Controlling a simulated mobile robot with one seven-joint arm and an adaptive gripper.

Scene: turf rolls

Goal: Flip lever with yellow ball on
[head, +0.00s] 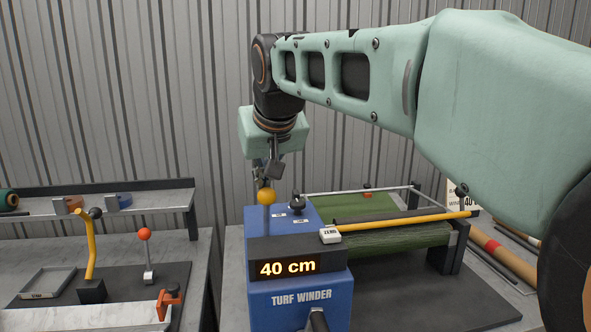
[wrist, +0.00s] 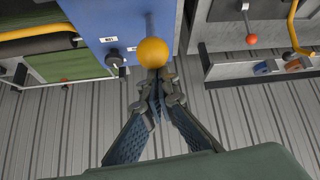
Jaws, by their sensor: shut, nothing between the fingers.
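The lever's yellow ball (head: 266,196) tops a short grey rod standing on the left part of the blue turf winder (head: 292,299). The wrist view also shows the yellow ball (wrist: 153,52) and the rod (wrist: 151,24). My gripper (head: 262,178) is just above and behind the ball, pointing down. In the wrist view, my gripper (wrist: 161,84) has its fingertips together right at the ball's lower edge, with nothing between them. I cannot tell whether they touch the ball. The lever's base is partly hidden behind the display box.
A black knob (head: 297,202) with two small labels sits right of the lever. The display (head: 287,268) reads 40 cm, and a white ZERO button (head: 330,235) is beside it. A green turf roll (head: 395,240) lies to the right. A red-ball lever (head: 145,234) stands on the left bench.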

